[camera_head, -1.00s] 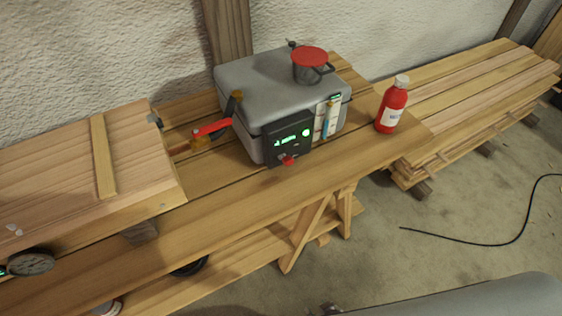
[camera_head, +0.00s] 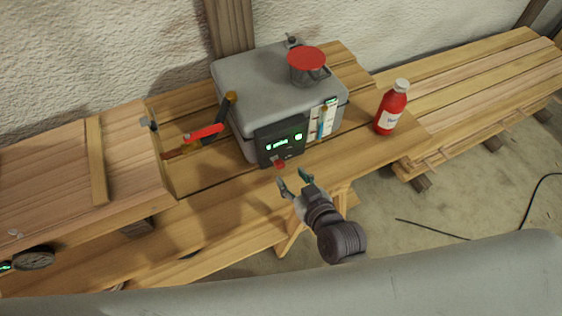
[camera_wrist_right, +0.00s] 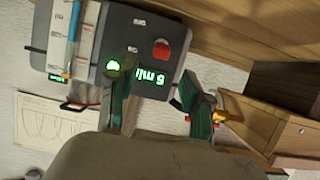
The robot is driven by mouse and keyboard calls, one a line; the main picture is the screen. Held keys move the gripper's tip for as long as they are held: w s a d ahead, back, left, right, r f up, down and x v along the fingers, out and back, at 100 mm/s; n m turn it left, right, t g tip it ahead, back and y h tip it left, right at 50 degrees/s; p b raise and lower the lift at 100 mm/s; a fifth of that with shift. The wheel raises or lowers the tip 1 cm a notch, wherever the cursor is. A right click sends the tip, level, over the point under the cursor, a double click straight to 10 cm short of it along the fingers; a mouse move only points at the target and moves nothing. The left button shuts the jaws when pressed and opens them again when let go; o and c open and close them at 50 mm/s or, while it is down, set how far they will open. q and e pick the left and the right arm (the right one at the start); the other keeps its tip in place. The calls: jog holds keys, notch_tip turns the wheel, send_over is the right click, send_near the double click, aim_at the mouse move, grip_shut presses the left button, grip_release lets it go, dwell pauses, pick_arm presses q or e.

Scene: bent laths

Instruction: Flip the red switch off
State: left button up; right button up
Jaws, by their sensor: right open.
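The red switch (camera_head: 279,164) sits low on the front of a dark control panel (camera_head: 268,148) on a grey box (camera_head: 240,92). In the right wrist view the switch (camera_wrist_right: 161,49) shows as a red knob on the panel, beyond my fingertips. My right gripper (camera_head: 293,180) is open and empty, just in front of and below the switch, apart from it. In the right wrist view its two green-tipped fingers (camera_wrist_right: 158,90) are spread. The panel display is lit green. My left gripper is not in view.
A red-lidded pot (camera_head: 307,70) stands on the box. A red bottle (camera_head: 391,108) stands to its right on the wooden bench (camera_head: 225,222). A red-handled lever (camera_head: 204,133) is at the box's left, beside a wooden crate (camera_head: 75,165).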

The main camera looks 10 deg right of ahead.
aim_at(282, 166)
jog(key=x, duration=0.7)
jog(key=shift+w, duration=0.2)
jog(key=shift+a, duration=0.1)
jog(key=shift+f, duration=0.1)
grip_shut()
